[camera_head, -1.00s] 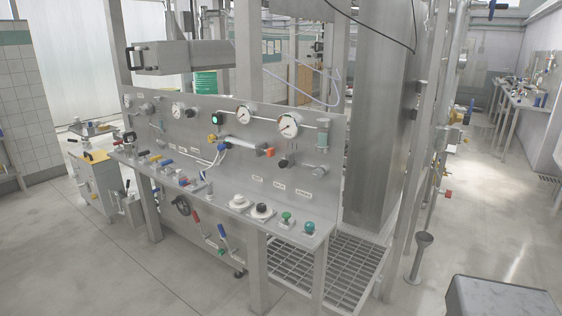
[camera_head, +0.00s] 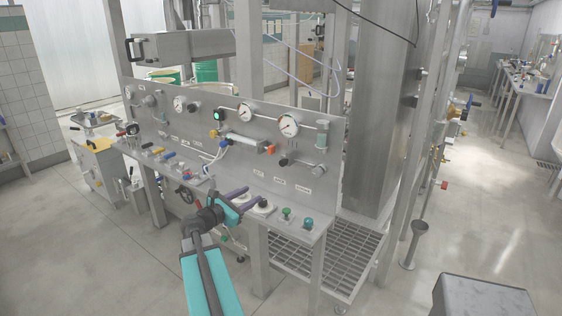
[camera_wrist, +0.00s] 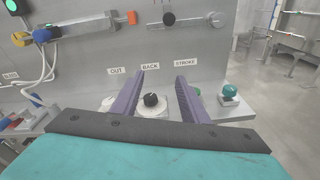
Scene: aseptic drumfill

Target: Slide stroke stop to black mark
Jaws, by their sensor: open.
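A short rail (camera_wrist: 190,20) on the upright panel, above the STROKE label (camera_wrist: 187,62), carries a black knob (camera_wrist: 168,18) at its left and a silver round piece (camera_wrist: 215,20) at its right. The black knob (camera_head: 284,162) and silver piece (camera_head: 320,170) also show in the head view. I cannot tell for sure which is the stroke stop, and no separate black mark is clear. My gripper (camera_head: 250,197) is open and empty, its purple fingers (camera_wrist: 160,77) pointing at the panel below the rail, apart from it.
A black-topped button (camera_wrist: 152,101) shows between my fingers, with a teal button (camera_wrist: 230,92) to the right. A cylinder with an orange end block (camera_head: 270,149) sits left of the rail. Gauges (camera_head: 289,125) are above.

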